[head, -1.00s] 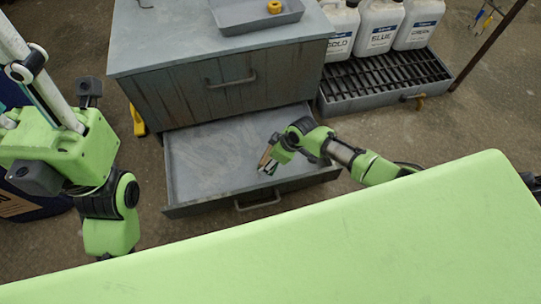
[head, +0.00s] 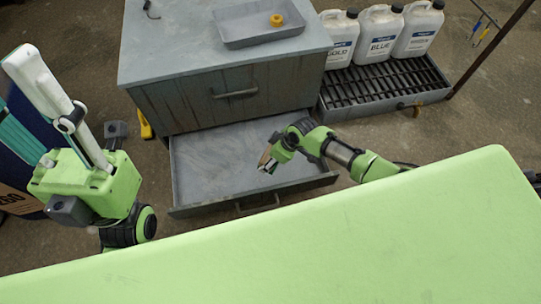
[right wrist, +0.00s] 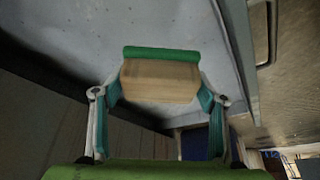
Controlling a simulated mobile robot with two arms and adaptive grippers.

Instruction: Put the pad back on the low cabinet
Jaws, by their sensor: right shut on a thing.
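The pad is a wooden block with a green strip along one side. In the right wrist view the pad (right wrist: 160,82) sits between both fingers of my right gripper (right wrist: 160,92), which is shut on it. In the head view my right gripper (head: 268,163) hangs over the open drawer, with the pad's tan side just showing. The low cabinet (head: 190,70) is grey, with a flat top, and stands behind the gripper. Its lower drawer (head: 215,170) is pulled out and looks empty.
Several white bottles (head: 382,38) stand on a slatted rack (head: 385,85) at the right. A pole (head: 487,48) rises beside it.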

